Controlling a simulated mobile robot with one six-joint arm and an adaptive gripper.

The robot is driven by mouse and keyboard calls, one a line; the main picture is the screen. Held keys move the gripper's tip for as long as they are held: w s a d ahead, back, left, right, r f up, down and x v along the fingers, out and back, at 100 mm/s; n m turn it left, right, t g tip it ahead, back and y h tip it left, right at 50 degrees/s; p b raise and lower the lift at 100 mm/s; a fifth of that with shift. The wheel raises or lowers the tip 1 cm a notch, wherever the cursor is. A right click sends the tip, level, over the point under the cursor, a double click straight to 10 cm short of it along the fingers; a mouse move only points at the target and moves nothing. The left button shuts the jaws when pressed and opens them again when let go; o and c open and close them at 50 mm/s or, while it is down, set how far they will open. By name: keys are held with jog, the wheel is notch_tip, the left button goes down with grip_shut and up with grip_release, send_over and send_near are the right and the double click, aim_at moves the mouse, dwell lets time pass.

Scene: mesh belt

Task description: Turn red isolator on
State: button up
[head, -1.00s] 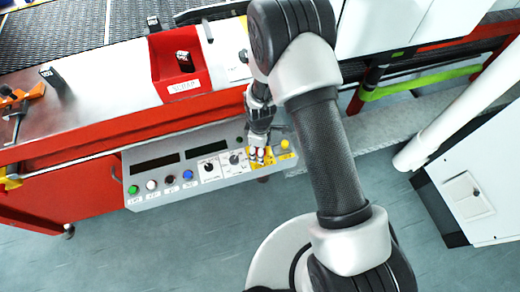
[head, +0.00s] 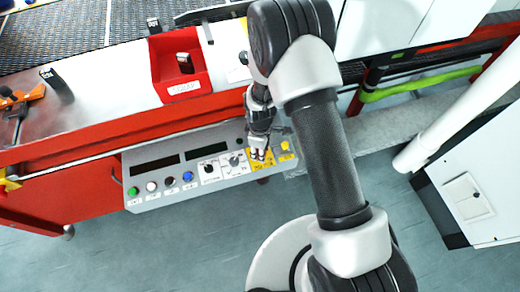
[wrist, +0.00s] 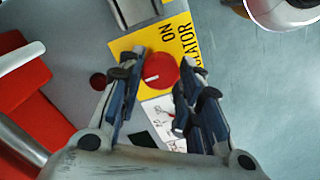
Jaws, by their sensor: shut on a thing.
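The red isolator (wrist: 163,72) is a round red knob with a short white mark, on a yellow plate (wrist: 128,46) lettered "ON" and "...LATOR" in the wrist view. The white mark lies on the left part of the knob. My gripper (wrist: 157,82) has one finger on each side of the knob and is shut on it. In the head view my gripper (head: 258,153) reaches down to the right part of the grey control panel (head: 140,203), and its fingers mostly hide the knob there.
Left of my gripper the panel carries a black selector (head: 208,168), a blue button (head: 187,176) and a green button (head: 133,190). A yellow button (head: 285,145) sits close on the right. A red bin (head: 163,74) stands behind on the metal table.

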jog(key=m, duration=0.4)
jog(key=shift+m, duration=0.4)
jog(key=m, duration=0.4)
jog(key=shift+w+m, duration=0.1)
jog(key=shift+m, duration=0.2)
jog(key=m, duration=0.4)
jog(key=shift+d+m, duration=0.1)
jog(key=shift+m, duration=2.1)
jog(key=o, duration=1.1)
jog(key=shift+c, duration=0.2)
jog(key=shift+r, duration=0.1)
